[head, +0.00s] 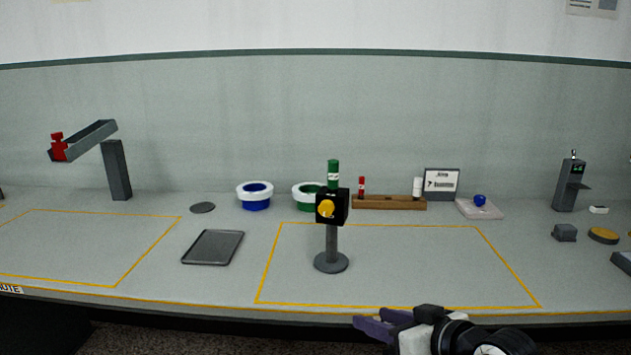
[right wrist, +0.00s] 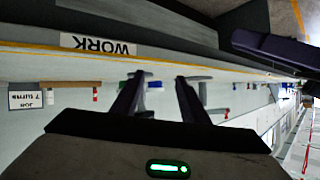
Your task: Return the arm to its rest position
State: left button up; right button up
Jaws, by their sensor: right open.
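My right gripper (head: 372,325) is at the bottom of the head view, in front of the table's front edge and apart from everything on the table. In the right wrist view its two dark fingers (right wrist: 157,95) stand apart with nothing held between them. The spindle stand (head: 331,262) is upright in the right marked area. It carries a black block with a yellow knob (head: 326,208) and a green spool (head: 333,173) on top. My left gripper does not show in the head view.
A blue-filled bowl (head: 255,203) and a green-filled bowl (head: 303,203) stand behind. A wooden rack (head: 390,203) holds a red and a white spool. A dark tray (head: 213,248) lies left of the stand. The table front right of the stand is clear.

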jog(key=s+d+f+m+g+h, duration=0.1)
jog(key=s+f, duration=0.6)
jog(key=f, duration=0.3)
jog(key=s+d+f+m+h, duration=0.1)
jog(key=s+f, duration=0.6)
jog(key=f, duration=0.2)
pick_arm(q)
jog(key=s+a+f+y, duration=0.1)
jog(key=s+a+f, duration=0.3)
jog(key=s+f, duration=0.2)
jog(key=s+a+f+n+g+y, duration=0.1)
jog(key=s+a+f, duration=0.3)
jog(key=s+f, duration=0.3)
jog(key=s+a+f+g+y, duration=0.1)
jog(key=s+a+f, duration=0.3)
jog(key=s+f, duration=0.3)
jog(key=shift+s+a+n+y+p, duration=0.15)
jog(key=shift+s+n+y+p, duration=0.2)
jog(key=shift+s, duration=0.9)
pick_arm(e)
jog(key=s+d+f+h, duration=0.1)
jog(key=s+f, duration=0.3)
jog(key=s, duration=0.3)
jog(key=s+d+f+g+h, duration=0.1)
jog(key=s+f, duration=0.3)
jog(key=s, duration=0.3)
jog(key=shift+s, duration=0.35)
